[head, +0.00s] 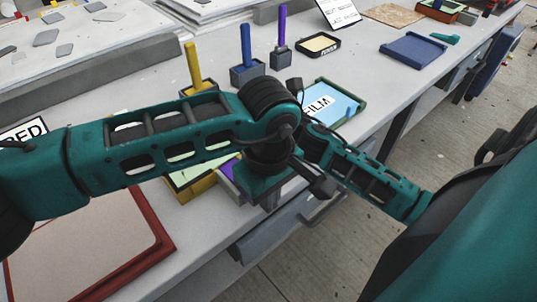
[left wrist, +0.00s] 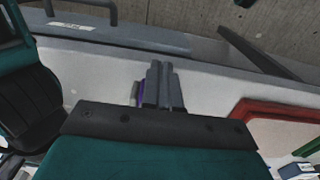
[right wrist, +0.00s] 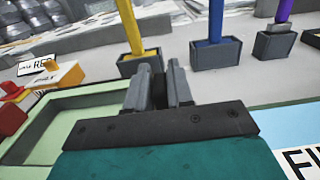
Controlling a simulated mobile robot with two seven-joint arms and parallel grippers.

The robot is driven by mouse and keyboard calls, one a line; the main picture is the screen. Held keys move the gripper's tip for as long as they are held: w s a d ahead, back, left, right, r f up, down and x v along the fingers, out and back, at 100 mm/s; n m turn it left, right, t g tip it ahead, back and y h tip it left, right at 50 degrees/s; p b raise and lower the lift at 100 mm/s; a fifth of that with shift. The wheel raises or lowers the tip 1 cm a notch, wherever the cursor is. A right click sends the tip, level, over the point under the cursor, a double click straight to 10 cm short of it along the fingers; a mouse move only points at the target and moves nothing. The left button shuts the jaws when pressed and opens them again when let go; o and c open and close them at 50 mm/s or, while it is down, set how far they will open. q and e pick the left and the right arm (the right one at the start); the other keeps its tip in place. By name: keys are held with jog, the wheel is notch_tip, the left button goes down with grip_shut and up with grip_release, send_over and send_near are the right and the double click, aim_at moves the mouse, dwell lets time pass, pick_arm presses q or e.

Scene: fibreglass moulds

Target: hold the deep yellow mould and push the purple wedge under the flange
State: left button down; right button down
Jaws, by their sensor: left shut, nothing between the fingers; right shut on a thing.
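The deep yellow mould (head: 203,188) with a pale green inside sits near the table's front edge in the head view, partly covered by my left arm. Its pale green rim (right wrist: 85,98) fills the left of the right wrist view. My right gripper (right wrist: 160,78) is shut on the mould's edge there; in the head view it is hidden. The purple wedge (head: 228,168) shows as a small patch at the mould's right side. My left gripper (head: 259,188) is shut and empty beside it. In the left wrist view, the purple wedge (left wrist: 140,98) shows just left of the left fingers (left wrist: 160,76).
A red-rimmed tray (head: 155,240) lies at the front left. Yellow (head: 193,65), blue (head: 246,45) and purple (head: 282,25) handles stand in grey holders behind. A FILM tray (head: 345,100) lies to the right. Drawers (head: 270,240) are below the table edge.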

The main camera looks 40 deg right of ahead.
pick_arm(q)
jog(key=shift+w+a, duration=0.2)
jog(key=shift+w, duration=1.95)
dwell(1.9)
jog(key=shift+r, duration=0.1)
pick_arm(e)
jog(key=shift+a, duration=0.1)
pick_arm(q)
jog(key=shift+s+d+r, duration=0.15)
jog(key=shift+s+r, duration=1.6)
jog(key=shift+r, duration=0.15)
pick_arm(e)
jog(key=c, duration=0.9)
grip_release()
jog(key=s, duration=0.4)
jog(key=s+d, duration=0.1)
jog(key=s, duration=0.7)
jog(key=shift+d, duration=0.15)
